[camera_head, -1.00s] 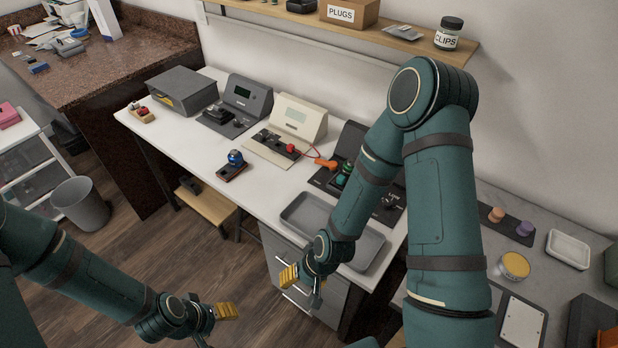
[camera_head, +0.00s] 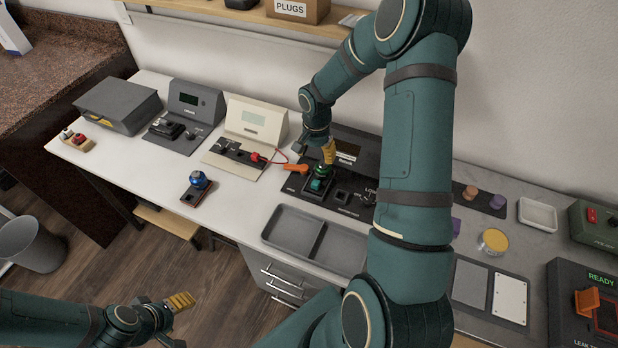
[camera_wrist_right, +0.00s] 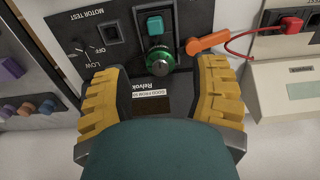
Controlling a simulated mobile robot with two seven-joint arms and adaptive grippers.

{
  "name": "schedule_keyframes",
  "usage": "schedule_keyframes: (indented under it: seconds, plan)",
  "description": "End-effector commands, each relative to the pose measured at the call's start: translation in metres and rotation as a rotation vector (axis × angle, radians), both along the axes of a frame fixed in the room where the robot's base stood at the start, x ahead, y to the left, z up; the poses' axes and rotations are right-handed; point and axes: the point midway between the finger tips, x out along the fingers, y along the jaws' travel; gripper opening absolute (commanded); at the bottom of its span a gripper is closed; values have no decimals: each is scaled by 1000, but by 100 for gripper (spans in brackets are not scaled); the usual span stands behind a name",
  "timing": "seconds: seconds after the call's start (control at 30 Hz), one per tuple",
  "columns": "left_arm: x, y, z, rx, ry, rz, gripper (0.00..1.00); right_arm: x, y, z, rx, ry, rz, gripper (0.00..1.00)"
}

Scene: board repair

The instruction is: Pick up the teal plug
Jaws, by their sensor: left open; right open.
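A small square teal plug (camera_head: 317,185) sits in the black motor test panel (camera_head: 346,207); it also shows in the right wrist view (camera_wrist_right: 155,25). A round green part (camera_wrist_right: 160,61) with a metal rim sits right beside it. My right gripper (camera_head: 318,150) is open above the panel. In the right wrist view its two yellow-padded fingers (camera_wrist_right: 160,88) are spread wide with nothing between them, and the green part and teal plug lie just beyond the fingertips. My left gripper (camera_head: 178,302) is open and empty, low over the floor in front of the bench.
A beige tester (camera_head: 256,121) with a red plug stands left of the panel. A grey two-part tray (camera_head: 322,241) lies in front. A blue-topped part (camera_head: 198,180) stands left.

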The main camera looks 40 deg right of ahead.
Motion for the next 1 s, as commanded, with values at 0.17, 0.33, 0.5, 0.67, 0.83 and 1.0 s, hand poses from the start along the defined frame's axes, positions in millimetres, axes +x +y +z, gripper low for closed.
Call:
schedule_keyframes:
  seconds: [0.17, 0.33, 0.5, 0.67, 0.83, 1.0]
  plan:
    - [0, 0, -4, 1, 1, 0, 61, -1, 1, -36, 3, 5, 2, 60]
    - [0, 0, -6, 1, 1, 0, 61, -1, 1, -64, 3, 3, 2, 60]
    - [0, 0, -7, 2, 1, 0, 61, -1, 1, -77, 3, 1, 2, 60]
    - [0, 0, -8, 2, 0, 0, 61, -3, 1, -90, 3, 1, 3, 60]
    - [0, 0, -9, 2, 1, -1, 61, -6, 2, -115, 4, 2, 3, 60]
    - [0, -1, -10, 2, 2, -1, 61, -5, 2, -129, 2, 0, 3, 60]
